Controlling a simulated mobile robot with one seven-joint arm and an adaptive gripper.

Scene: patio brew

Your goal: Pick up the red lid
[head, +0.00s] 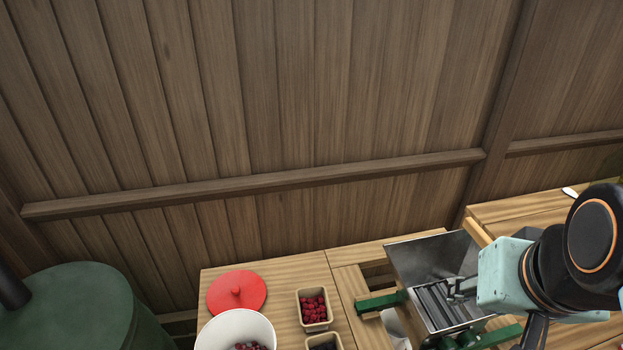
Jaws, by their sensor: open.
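The red lid (237,291) is a flat round disc with a small knob on top. It lies knob up on the wooden table, behind the white bucket (237,331) and left of the raspberry box. Nothing covers it, though the bucket rim comes close to its near edge. My gripper (455,289) is at the right, in front of the metal hopper, well to the right of the lid. Its small grey fingers point left and are apart, with nothing seen between them.
A box of raspberries (314,309) and a box of dark berries (324,342) stand right of the lid. The metal hopper (431,258) with green bars is between lid and arm. A green barrel (75,309) stands left. A wooden fence (300,110) rises behind.

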